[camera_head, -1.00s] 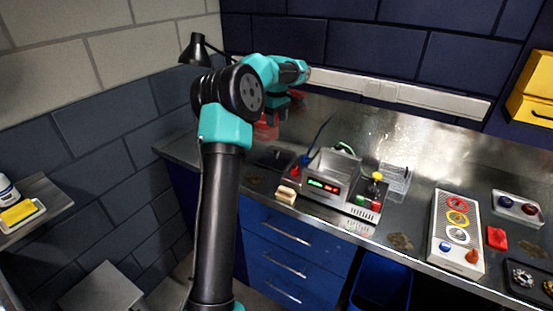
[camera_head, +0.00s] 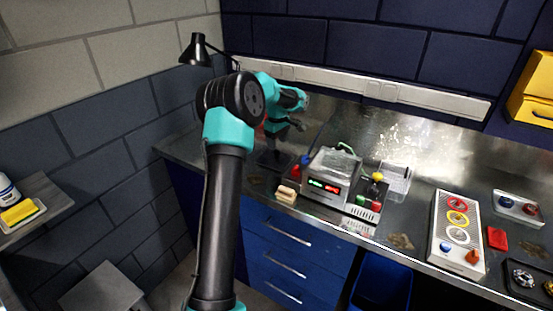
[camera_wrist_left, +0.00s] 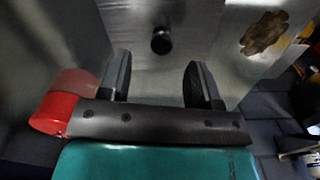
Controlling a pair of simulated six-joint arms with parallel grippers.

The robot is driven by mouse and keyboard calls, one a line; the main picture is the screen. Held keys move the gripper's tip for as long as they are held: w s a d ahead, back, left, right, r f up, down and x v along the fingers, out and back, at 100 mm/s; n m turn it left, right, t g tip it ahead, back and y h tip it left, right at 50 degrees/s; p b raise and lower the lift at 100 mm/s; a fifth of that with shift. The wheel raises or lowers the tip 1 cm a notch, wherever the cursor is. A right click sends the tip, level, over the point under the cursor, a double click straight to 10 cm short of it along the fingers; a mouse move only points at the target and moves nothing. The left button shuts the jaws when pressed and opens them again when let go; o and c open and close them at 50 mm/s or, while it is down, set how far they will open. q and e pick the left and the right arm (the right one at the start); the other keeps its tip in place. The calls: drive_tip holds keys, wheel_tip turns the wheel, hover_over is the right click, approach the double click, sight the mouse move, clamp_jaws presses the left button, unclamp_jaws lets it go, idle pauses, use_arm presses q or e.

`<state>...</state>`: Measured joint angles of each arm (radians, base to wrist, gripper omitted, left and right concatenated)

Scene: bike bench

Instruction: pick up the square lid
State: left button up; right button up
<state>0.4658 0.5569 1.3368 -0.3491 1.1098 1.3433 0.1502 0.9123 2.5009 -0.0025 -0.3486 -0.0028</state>
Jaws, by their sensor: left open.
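The square lid (camera_head: 275,159) appears as a dark, flat square on the steel bench at the left, partly behind my left arm. In the left wrist view, a round black knob (camera_wrist_left: 161,40) stands on a grey surface, beyond the fingertips and roughly centred between them. The lid's edges are hard to make out there. My left gripper (camera_head: 297,124) is above the back of the lid in the head view. Its two dark fingers (camera_wrist_left: 160,78) are apart with nothing between them in the wrist view. My right gripper is not in view.
A grey device (camera_head: 331,180) with lit displays stands right of the lid. A small beige block (camera_head: 287,194) lies near the bench's front edge. A red object (camera_wrist_left: 60,100) shows beside my left gripper in the wrist view. A black lamp (camera_head: 197,50) stands behind my arm.

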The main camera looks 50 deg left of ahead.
sight(276, 151)
use_arm(q)
drive_tip(key=shift+s+a+f, duration=0.1)
drive_tip(key=shift+s+f, duration=0.05)
drive_tip(key=shift+f, duration=2.45)
drive_tip(key=shift+c, duration=0.4)
clamp_jaws()
drive_tip(key=shift+r, duration=0.1)
wheel_tip(276, 151, up, 10)
